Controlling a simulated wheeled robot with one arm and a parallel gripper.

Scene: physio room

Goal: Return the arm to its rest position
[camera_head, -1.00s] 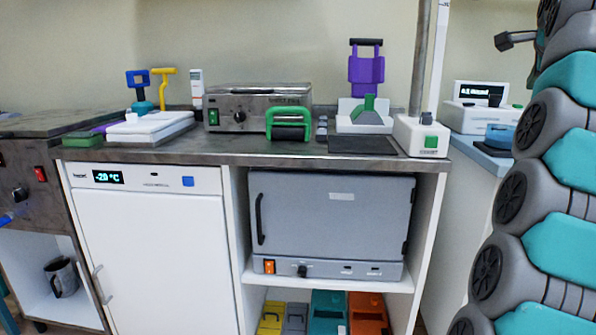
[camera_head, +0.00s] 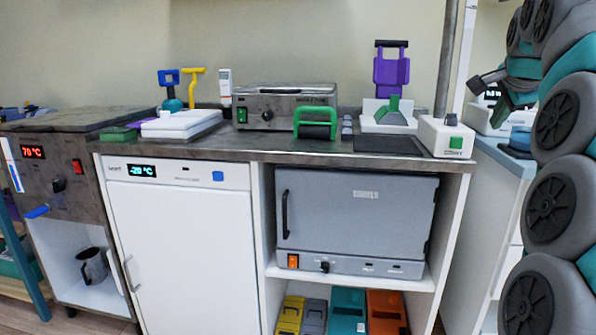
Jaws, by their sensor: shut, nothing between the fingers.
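My arm, in grey and teal segments (camera_head: 556,120), fills the right side of the head view and is folded in stacked, curving links. My gripper (camera_head: 477,84) is the small dark end at the upper right, in front of the wall behind the side counter. It is shut and empty, apart from the things on the counters. Part of the arm runs out of the frame at the right.
A white fridge (camera_head: 185,240) and grey oven (camera_head: 355,215) stand below. A pale side counter (camera_head: 505,160) lies near my arm.

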